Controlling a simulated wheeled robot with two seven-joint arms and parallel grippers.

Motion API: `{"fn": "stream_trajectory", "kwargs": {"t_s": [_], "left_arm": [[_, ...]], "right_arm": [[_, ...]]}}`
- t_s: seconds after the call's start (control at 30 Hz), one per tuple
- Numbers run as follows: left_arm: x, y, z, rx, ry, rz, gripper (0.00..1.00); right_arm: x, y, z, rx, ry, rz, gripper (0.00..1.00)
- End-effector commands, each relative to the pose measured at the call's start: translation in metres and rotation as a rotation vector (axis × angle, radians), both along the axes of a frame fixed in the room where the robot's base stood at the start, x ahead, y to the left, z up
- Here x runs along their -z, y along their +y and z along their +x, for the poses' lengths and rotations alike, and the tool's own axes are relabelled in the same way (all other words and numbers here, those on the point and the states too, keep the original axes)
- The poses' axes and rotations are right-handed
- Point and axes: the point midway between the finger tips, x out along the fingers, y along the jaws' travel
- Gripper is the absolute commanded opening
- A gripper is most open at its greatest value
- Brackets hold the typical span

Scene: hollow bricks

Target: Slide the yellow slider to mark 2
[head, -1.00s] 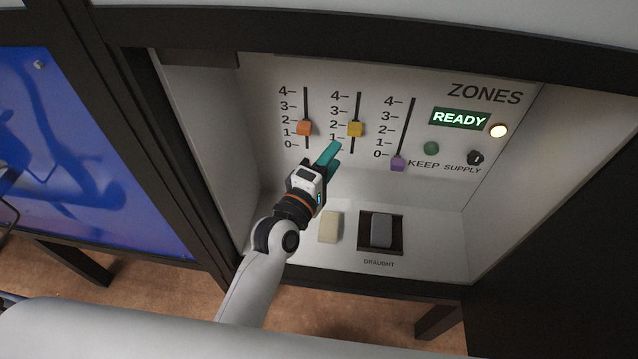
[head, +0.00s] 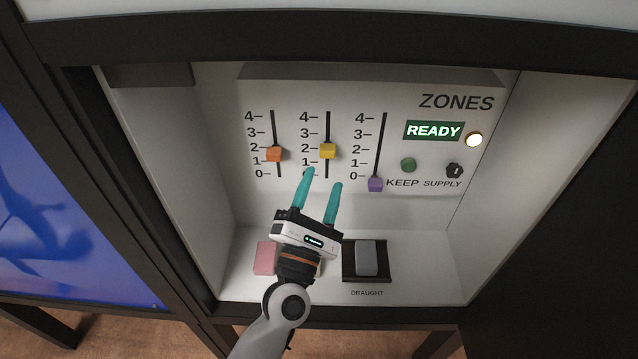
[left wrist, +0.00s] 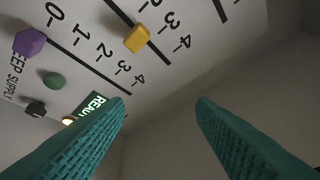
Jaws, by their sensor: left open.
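The yellow slider (head: 328,151) sits on the middle vertical slot of the white panel, close to mark 2 of its 0–4 scale; whether it is exactly at the mark I cannot tell. It also shows in the left wrist view (left wrist: 137,38), upper middle. My left gripper (head: 322,179) is open and empty, its teal fingers spread below the yellow slider in the head view and apart from it. In the left wrist view both fingers (left wrist: 159,104) stand apart with nothing between them. The fingers hide the bottom of the middle scale. My right gripper is not in view.
An orange slider (head: 275,153) is on the left and a purple slider (head: 375,185) at the right slot's bottom. A lit READY display (head: 433,131), green button (head: 408,165) and black knob (head: 454,170) are farther right. A grey draught switch (head: 366,258) and pink block (head: 267,257) lie below.

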Motion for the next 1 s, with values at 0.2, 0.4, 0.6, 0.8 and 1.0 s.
{"fn": "stream_trajectory", "kwargs": {"t_s": [0.2, 0.4, 0.6, 0.8, 1.0], "left_arm": [[0.05, -0.008, 0.0, 0.043, 0.079, -0.573, 0.51], [0.062, -0.008, 0.003, 0.035, 0.121, -0.73, 0.51], [0.045, -0.008, 0.03, 0.036, 0.118, -0.73, 0.51], [0.029, -0.007, 0.068, 0.034, 0.117, -0.725, 0.51], [0.019, -0.007, 0.097, 0.034, 0.118, -0.723, 0.51]], "right_arm": [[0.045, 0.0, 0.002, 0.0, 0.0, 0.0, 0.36], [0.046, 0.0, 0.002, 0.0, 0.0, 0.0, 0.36], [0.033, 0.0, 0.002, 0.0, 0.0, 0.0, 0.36], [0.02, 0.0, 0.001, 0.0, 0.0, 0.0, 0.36], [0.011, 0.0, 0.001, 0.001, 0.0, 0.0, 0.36]]}}
